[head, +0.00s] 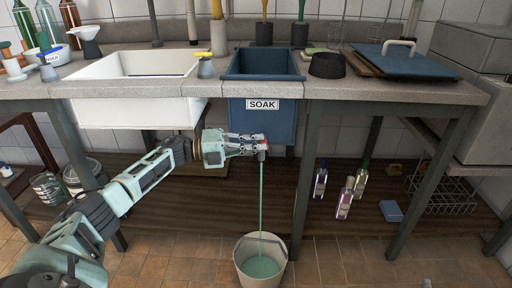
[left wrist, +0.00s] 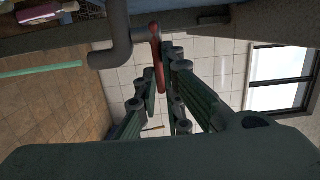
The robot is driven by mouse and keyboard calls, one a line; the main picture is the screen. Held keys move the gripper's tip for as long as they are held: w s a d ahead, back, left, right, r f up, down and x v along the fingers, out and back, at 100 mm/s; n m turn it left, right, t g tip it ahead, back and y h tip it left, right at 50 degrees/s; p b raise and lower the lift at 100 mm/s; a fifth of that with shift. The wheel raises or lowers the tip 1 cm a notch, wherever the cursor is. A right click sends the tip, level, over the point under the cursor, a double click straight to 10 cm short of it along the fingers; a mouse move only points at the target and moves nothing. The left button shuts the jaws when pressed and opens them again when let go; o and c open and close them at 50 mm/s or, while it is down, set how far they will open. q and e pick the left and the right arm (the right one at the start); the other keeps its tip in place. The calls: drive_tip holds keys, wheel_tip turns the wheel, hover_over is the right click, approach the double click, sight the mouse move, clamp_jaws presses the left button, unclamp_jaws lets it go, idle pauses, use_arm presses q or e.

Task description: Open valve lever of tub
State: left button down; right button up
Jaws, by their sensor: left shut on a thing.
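The blue tub (head: 262,110) labelled SOAK is set in the counter at the centre of the head view. Its valve sits low under the tub, with a red lever (left wrist: 155,62) and a grey spout pipe (left wrist: 112,55) in the left wrist view. My left gripper (head: 262,143) is shut on the red lever, which is mostly hidden by the fingers in the head view. A thin green stream (head: 261,195) runs from the spout down into a pale bucket (head: 243,269) on the floor, which holds green liquid. My right gripper is not in view.
A white sink (head: 135,105) is left of the tub. A dark cup (head: 327,66) and a blue lid (head: 418,62) with a handle lie on the counter to the right. Several bottles (head: 343,203) stand on the low shelf, right of a table leg (head: 307,180).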

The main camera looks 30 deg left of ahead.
use_arm(q)
drive_tip(key=shift+f, duration=0.1)
drive_tip(key=c, duration=1.9)
unclamp_jaws()
drive_tip(key=shift+o, duration=0.2)
drive_tip(key=v, duration=1.2)
drive_tip(key=shift+d, duration=0.1)
